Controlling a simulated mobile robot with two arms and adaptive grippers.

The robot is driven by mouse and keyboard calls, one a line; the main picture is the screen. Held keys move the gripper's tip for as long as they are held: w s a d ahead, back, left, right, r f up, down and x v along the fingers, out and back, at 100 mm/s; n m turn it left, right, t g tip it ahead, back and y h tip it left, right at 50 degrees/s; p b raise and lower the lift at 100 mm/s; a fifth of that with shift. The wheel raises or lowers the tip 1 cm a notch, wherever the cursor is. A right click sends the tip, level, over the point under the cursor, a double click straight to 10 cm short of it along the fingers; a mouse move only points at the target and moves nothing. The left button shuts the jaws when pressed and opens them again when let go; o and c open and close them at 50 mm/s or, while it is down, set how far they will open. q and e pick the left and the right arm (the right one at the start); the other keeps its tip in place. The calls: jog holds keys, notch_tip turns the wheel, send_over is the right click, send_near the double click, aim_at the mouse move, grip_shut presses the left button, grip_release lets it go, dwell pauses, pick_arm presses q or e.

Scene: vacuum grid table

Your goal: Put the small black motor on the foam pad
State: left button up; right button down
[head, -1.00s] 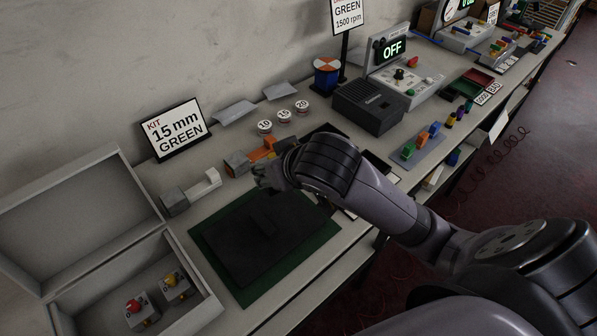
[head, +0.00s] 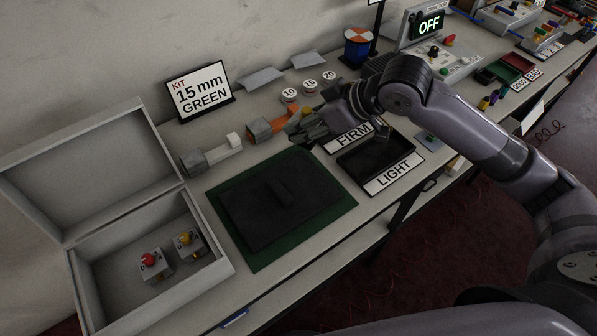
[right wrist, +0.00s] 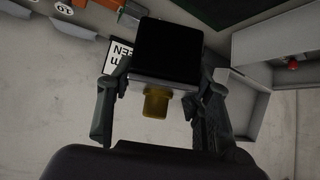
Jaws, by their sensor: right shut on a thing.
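In the right wrist view, my right gripper (right wrist: 158,115) is shut on the small black motor (right wrist: 168,50), a dark block with a yellow-gold stub pointing back between the fingers. In the head view, my right gripper (head: 312,132) is above the table, just past the far right corner of the foam pad. The motor cannot be made out clearly there. The black foam pad (head: 250,215) lies on a green mat (head: 262,262), with a dark rectangular shape in its middle. A green edge also shows in the right wrist view (right wrist: 235,10). My left gripper is not in view.
An open grey case (head: 220,272) with red and yellow button boxes stands left of the mat. Grey and orange clamp-like fixtures (head: 222,150) and a KIT sign (head: 202,92) stand behind it. Trays labelled FIRM and LIGHT (head: 393,175) lie to the right.

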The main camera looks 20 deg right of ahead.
notch_tip(320, 180, down, 16)
jog(key=shift+r+p, duration=0.25)
jog(key=shift+p, duration=0.3)
jog(key=shift+f, duration=0.15)
jog(key=c, duration=0.8)
grip_release()
jog(key=shift+s, duration=0.1)
jog(key=b+v, duration=0.1)
jog(key=v, duration=1.1)
